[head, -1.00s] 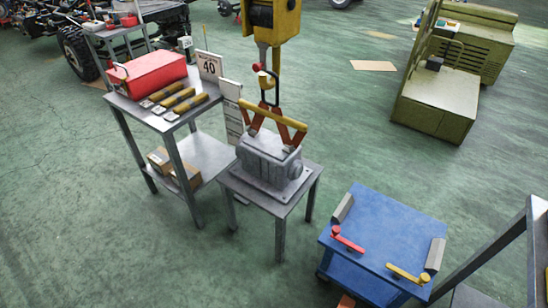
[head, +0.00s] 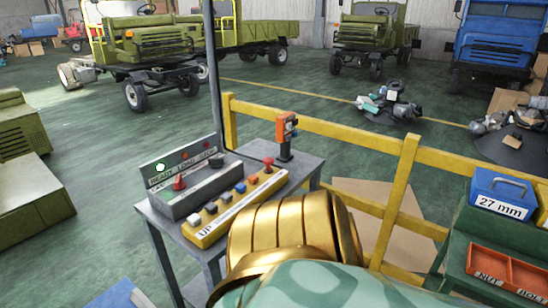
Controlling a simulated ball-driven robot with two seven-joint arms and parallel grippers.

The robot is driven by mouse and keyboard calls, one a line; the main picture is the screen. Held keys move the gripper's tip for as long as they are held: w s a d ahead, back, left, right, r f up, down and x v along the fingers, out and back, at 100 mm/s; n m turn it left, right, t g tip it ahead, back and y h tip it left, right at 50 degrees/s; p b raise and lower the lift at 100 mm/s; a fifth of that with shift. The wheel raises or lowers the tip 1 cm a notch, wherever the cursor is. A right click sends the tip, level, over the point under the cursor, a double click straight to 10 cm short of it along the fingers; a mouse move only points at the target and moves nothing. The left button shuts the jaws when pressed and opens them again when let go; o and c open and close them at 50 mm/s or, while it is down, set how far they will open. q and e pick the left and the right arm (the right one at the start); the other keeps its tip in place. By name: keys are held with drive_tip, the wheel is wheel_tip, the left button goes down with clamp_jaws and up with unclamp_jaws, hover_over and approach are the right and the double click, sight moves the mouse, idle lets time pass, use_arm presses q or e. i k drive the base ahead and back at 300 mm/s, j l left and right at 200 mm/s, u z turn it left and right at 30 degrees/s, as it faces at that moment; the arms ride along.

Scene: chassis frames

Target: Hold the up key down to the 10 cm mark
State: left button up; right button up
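A yellow key box (head: 232,210) lies along the front edge of a grey stand. It carries a row of several small keys, pale, blue and red. The lettering "UP" is at its near left end, beside a pale key (head: 194,219). I cannot tell whether any key is pressed. Neither gripper can be seen. A gold and mint-green part of my own arm fills the bottom middle, in front of the stand's right side. The hoist, its load and any height marks are out of view now.
A grey console (head: 185,182) with a lit green lamp, a red knob and a dark pole stands behind the key box. An orange handset (head: 286,137) stands at the stand's back. A yellow railing (head: 400,190) runs behind. A blue "27 mm" case (head: 503,195) sits right.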

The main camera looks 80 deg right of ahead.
sight(194, 220)
drive_tip(key=z, duration=2.45)
